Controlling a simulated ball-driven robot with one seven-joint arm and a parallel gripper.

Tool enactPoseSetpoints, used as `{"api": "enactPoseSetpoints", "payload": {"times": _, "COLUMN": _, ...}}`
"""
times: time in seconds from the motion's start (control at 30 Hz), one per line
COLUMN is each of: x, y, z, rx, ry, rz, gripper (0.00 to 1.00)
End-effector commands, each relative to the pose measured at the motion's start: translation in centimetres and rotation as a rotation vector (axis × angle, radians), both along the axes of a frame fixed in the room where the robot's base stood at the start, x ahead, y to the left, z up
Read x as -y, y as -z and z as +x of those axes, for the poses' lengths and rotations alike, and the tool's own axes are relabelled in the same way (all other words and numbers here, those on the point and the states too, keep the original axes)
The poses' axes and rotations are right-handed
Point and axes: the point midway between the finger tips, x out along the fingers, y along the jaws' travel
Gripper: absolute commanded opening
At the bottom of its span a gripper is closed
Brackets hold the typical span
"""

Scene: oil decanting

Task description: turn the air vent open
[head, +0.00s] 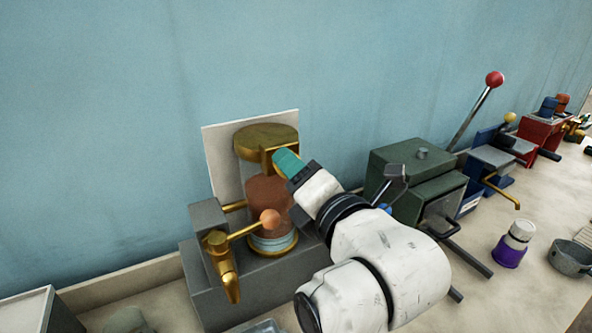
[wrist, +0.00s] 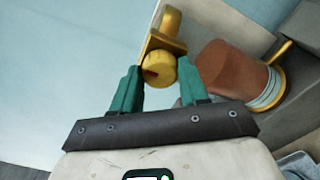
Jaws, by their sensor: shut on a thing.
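The air vent, a round brass knob (wrist: 160,68) with a small dark red mark, is on the brass top fitting (head: 265,138) of a cylinder of reddish-brown oil (head: 268,192). My gripper (wrist: 158,76) has its green fingers on either side of the knob and is shut on it. In the head view my gripper (head: 286,163) reaches the top fitting from the right and hides the knob. The oil cylinder also shows right of the fingers in the wrist view (wrist: 225,68).
A brass tap (head: 229,275) and a lever with an orange ball (head: 270,218) project in front of the cylinder. A green machine (head: 405,170) stands right. A purple-based jar (head: 509,253) and grey pot (head: 570,258) are farther right. The blue wall is close behind.

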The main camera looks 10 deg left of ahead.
Motion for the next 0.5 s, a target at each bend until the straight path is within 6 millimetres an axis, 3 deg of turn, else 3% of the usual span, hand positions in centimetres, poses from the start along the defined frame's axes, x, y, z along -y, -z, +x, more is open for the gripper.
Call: {"api": "enactPoseSetpoints", "payload": {"times": 0.5, "x": 0.08, "y": 0.11, "z": 0.07, "rx": -0.114, "ry": 0.002, "rz": 0.163, "gripper": 0.13}}
